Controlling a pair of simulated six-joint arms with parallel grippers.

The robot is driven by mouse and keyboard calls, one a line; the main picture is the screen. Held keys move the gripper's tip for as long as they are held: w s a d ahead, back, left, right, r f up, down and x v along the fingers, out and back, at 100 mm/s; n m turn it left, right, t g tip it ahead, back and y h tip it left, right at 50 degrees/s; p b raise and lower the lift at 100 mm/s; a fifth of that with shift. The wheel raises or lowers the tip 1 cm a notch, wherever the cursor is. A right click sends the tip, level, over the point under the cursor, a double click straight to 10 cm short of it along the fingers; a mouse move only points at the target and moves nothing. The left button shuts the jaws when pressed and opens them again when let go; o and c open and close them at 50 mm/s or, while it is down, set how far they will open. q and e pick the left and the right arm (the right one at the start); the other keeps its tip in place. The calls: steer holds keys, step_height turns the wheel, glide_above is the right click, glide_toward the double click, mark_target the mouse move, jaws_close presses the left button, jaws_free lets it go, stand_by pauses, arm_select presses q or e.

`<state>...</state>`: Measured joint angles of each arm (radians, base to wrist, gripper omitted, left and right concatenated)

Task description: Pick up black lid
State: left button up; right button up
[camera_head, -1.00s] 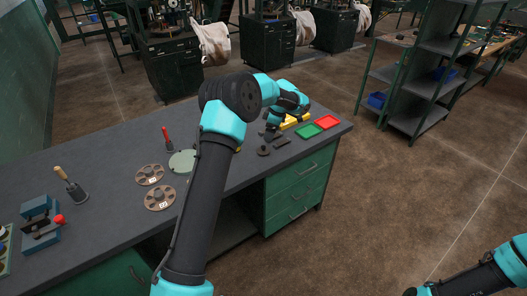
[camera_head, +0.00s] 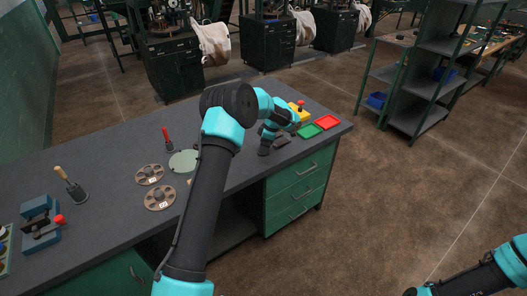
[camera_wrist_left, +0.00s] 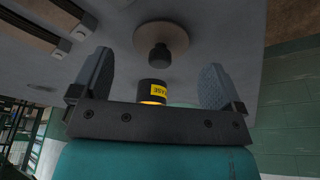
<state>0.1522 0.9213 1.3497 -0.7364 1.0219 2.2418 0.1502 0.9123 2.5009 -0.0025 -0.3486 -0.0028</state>
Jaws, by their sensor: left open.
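My left gripper (camera_head: 264,150) is low over the dark bench top, near its right end, and its fingers are hard to make out there. In the left wrist view (camera_wrist_left: 158,85) its two grey fingers are spread with a gap between them. A round grey-brown disc with a dark knob (camera_wrist_left: 160,52) lies just beyond that gap, apart from the fingers; I cannot tell for sure that it is the black lid. A dark can with a yellow label (camera_wrist_left: 154,90) shows nearer, in line with the gap. In the head view my gripper hides the spot below it. My right gripper is out of view.
A green tray (camera_head: 308,131) and a red tray (camera_head: 327,122) stand right of my gripper, with a yellow box (camera_head: 300,114) behind. A pale green disc (camera_head: 183,162) and two brown hole-pattern discs (camera_head: 149,174) lie left. The bench front has green drawers (camera_head: 296,187).

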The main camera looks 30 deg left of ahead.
arm_select(q)
steer(key=shift+x, duration=1.35)
steer(key=shift+c, duration=0.3)
steer(key=c, duration=0.9)
